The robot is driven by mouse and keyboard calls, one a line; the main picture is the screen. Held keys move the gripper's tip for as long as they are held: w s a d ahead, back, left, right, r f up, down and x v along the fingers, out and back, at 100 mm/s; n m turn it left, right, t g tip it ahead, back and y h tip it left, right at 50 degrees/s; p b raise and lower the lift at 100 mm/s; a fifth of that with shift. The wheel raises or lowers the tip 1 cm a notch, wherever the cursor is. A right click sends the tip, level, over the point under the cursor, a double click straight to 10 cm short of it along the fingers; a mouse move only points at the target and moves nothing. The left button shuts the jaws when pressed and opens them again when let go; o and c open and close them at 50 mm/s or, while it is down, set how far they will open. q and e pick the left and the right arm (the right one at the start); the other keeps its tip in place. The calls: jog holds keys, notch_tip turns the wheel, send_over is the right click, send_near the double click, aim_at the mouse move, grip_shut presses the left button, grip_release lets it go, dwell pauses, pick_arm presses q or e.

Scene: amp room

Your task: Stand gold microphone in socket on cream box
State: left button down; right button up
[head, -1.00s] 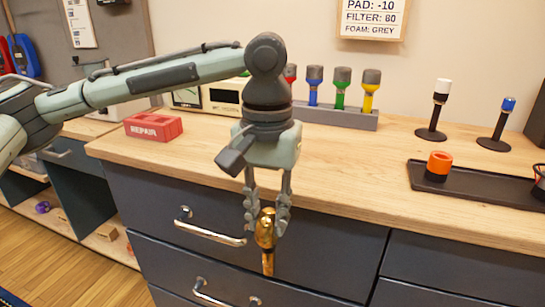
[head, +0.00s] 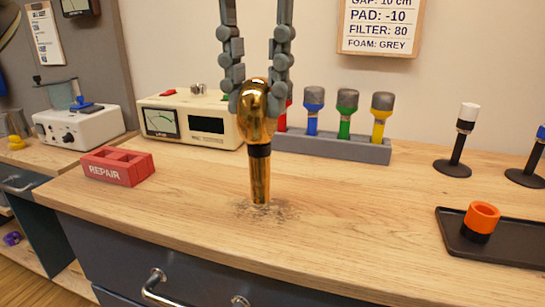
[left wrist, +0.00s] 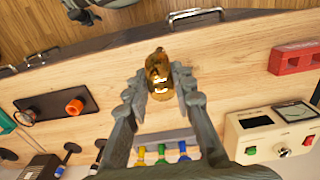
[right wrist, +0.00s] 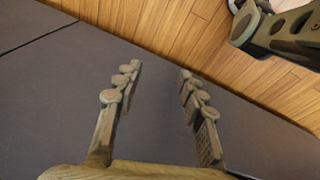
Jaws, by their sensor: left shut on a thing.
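The gold microphone (head: 257,112) hangs upright, head up, in my left gripper (head: 256,92), whose fingers are shut on its head. It also shows between the fingers in the left wrist view (left wrist: 159,75). In the head view its lower end appears just over the worktop; I cannot tell whether it touches. The cream box (head: 190,119), with a dial and a dark display, stands behind and to the left. A socket on its top is not clear to see. My right gripper (right wrist: 160,78) is open and empty, with a dark cabinet front beyond it.
A red REPAIR block (head: 117,167) lies on the worktop at left. A grey rack (head: 335,146) of coloured microphones stands behind the gold one. A black tray (head: 490,245) with an orange ring (head: 482,220) lies at right. The worktop (head: 350,210) between is clear.

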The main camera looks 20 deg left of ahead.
pick_arm(q)
jog(key=w+f, duration=0.8)
jog(key=f, duration=0.1)
pick_arm(e)
jog(key=shift+s+d+f, duration=0.1)
jog(key=shift+d+f, duration=0.05)
jog(key=shift+f, duration=0.4)
pick_arm(q)
jog(key=shift+w, duration=0.1)
jog(key=c, duration=1.3)
grip_release()
jog(key=shift+f, duration=0.1)
